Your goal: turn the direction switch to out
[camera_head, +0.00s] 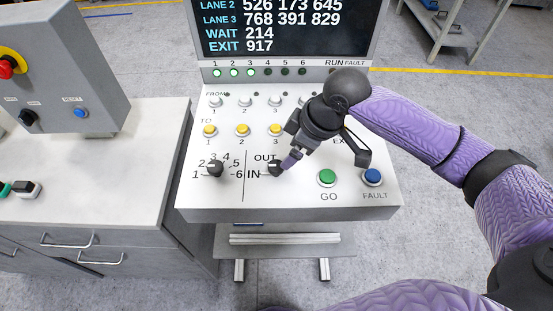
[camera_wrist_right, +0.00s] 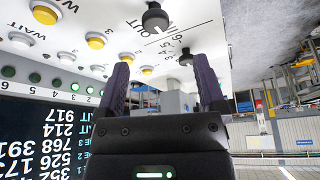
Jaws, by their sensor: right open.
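The direction switch (camera_head: 275,168) is a black rotary knob on the sloped panel, with OUT printed above it and IN to its left. A pale mark shows on its top, but I cannot tell its setting for sure. In the right wrist view the knob (camera_wrist_right: 155,18) sits beyond the fingertips, near the OUT print. My right gripper (camera_head: 289,160) is open, its fingers close beside the knob on the right; I cannot tell whether they touch. In the right wrist view the space between the fingers (camera_wrist_right: 163,68) is empty. My left gripper is not in view.
A second black knob (camera_head: 215,168), numbered 1 to 6, stands left of a dividing line. Yellow buttons (camera_head: 242,130) lie above. A green GO button (camera_head: 327,177) and a blue FAULT button (camera_head: 372,177) lie to the right. A display (camera_head: 290,30) rises behind the panel.

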